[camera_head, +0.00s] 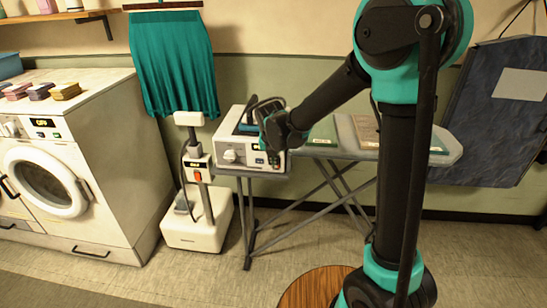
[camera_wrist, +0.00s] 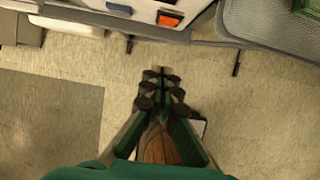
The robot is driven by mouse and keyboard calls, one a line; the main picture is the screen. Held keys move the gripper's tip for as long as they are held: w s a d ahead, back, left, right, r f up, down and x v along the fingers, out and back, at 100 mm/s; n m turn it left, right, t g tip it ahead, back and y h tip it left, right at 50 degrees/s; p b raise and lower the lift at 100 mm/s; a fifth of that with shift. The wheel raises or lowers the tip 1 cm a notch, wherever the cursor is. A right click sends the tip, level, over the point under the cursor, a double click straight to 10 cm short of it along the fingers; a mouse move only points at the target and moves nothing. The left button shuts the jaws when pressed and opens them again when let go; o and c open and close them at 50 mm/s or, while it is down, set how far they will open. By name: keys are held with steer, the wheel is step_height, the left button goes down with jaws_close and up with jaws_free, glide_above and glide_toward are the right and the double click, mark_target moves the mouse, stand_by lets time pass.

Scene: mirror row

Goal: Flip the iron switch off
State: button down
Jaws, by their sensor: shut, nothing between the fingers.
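The white iron station (camera_head: 234,153) stands at the left end of the ironing board, with a dark blue-green iron (camera_head: 247,127) on top. In the head view my arm covers the right part of its front. In the wrist view the station's front edge (camera_wrist: 140,13) shows at the top, with an orange-red rocker switch (camera_wrist: 168,20). Whether the switch is on or off cannot be read. My gripper (camera_wrist: 163,73) is shut and empty, its tips apart from the switch in the wrist view. In the head view my gripper (camera_head: 273,153) is in front of the station's right side.
A garment steamer (camera_head: 197,233) with its own red switch stands left of the station. A washing machine (camera_head: 75,180) is further left. The ironing board (camera_head: 445,148) extends right, with folded cloth on it. A dark panel (camera_head: 490,120) leans at the right.

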steer(key=w+f, duration=0.3)
steer(key=w, duration=0.2)
steer(key=shift+w+f, duration=0.25)
stand_by(0.3)
